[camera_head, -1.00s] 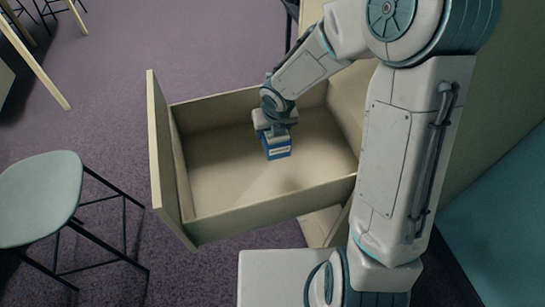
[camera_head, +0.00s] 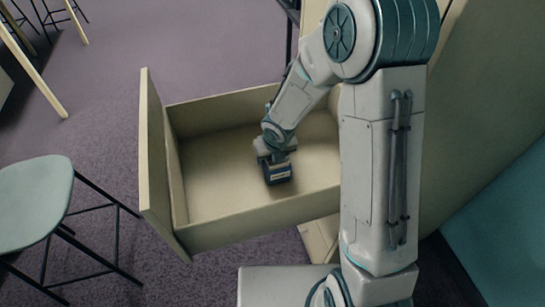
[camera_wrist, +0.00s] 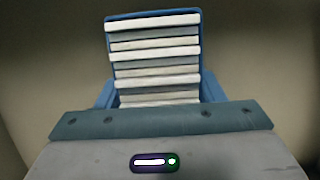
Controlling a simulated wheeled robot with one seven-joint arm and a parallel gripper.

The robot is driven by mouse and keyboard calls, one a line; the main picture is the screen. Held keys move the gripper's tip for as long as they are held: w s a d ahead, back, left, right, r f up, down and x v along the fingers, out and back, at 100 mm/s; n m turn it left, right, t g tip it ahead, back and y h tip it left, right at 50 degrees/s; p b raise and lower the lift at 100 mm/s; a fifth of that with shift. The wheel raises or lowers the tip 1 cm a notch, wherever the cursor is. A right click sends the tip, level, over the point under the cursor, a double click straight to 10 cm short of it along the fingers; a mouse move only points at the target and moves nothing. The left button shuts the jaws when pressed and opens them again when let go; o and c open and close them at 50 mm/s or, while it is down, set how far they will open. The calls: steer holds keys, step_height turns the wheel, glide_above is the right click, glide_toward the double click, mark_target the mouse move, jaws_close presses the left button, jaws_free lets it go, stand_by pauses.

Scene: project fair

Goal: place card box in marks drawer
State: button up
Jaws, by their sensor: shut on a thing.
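The card box (camera_head: 278,173) is small and dark blue with a pale label, and it is in my gripper (camera_head: 274,158) inside the open drawer (camera_head: 215,226). In the wrist view the card box (camera_wrist: 154,58) shows a blue rim around a stack of white and grey edges, and my gripper (camera_wrist: 153,118) is shut on it. The drawer is beige, pulled far out and otherwise empty. The box is low over the drawer floor, near the middle; I cannot tell whether it touches the floor.
A pale green stool (camera_head: 38,200) with black legs stands left of the drawer front. The beige cabinet (camera_head: 470,110) is on the right. Free drawer floor lies left of the box, and the drawer walls stand around it.

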steer(key=shift+f, duration=0.2)
steer(key=o, duration=1.2)
steer(key=shift+r, duration=0.1)
steer(key=shift+r, duration=0.1)
steer(key=p+v, duration=0.6)
steer(key=v, duration=0.6)
